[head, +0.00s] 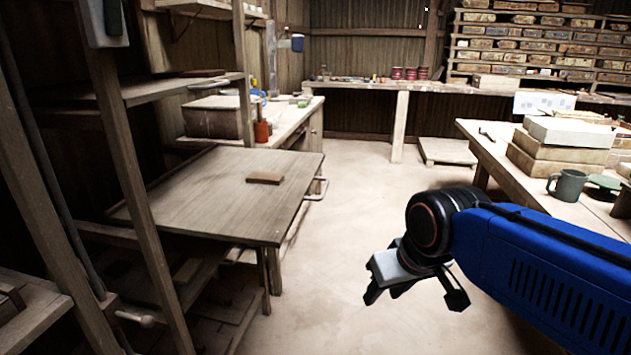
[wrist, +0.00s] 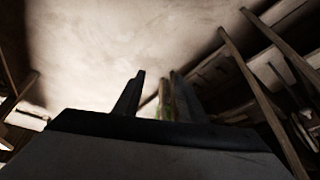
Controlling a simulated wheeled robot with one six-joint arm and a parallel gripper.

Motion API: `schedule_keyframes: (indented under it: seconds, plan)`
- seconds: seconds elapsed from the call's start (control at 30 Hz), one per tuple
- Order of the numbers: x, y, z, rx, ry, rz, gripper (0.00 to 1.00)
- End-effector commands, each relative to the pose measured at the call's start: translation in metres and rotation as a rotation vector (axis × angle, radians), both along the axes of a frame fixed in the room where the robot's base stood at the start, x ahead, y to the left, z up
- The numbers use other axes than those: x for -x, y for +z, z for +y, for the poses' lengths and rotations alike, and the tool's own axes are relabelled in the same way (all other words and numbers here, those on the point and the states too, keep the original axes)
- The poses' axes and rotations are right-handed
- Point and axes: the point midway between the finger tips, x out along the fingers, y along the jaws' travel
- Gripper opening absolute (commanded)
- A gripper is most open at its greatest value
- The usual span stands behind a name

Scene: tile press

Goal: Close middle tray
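The middle tray (head: 215,200) is a flat wooden board pulled well out of the rack on the left in the head view. Its pale handle (head: 318,188) sits on the right-hand end. A small brown block (head: 265,178) lies on top of the tray. My gripper (head: 415,296) hangs over the floor to the right of and nearer than the tray, apart from the handle. Its two fingers are spread, with nothing seen held. In the wrist view the fingers (wrist: 157,88) stand up dark and apart; the tray cannot be made out clearly there.
The wooden rack (head: 125,150) has upright posts and shelves above and below the tray. A workbench (head: 585,220) with boxes and a mug (head: 567,185) stands on the right. A low pallet (head: 447,151) lies at the back. The pale floor (head: 370,185) between is clear.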

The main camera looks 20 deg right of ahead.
Motion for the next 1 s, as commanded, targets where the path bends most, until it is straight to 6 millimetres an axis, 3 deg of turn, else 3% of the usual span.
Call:
schedule_keyframes:
  seconds: [0.03,0.13,0.4,0.6,0.8,1.0]
  plan:
    - [-0.015,0.013,0.001,-0.018,-0.017,-0.005,0.24]
    - [-0.049,0.044,0.004,-0.069,-0.058,-0.020,0.00]
    - [-0.148,0.124,0.005,-0.212,-0.168,-0.067,0.00]
    - [-0.221,0.172,-0.002,-0.313,-0.238,-0.101,0.00]
    - [-0.265,0.199,-0.008,-0.377,-0.279,-0.124,0.00]
    - [-0.278,0.203,-0.009,-0.393,-0.288,-0.129,0.00]
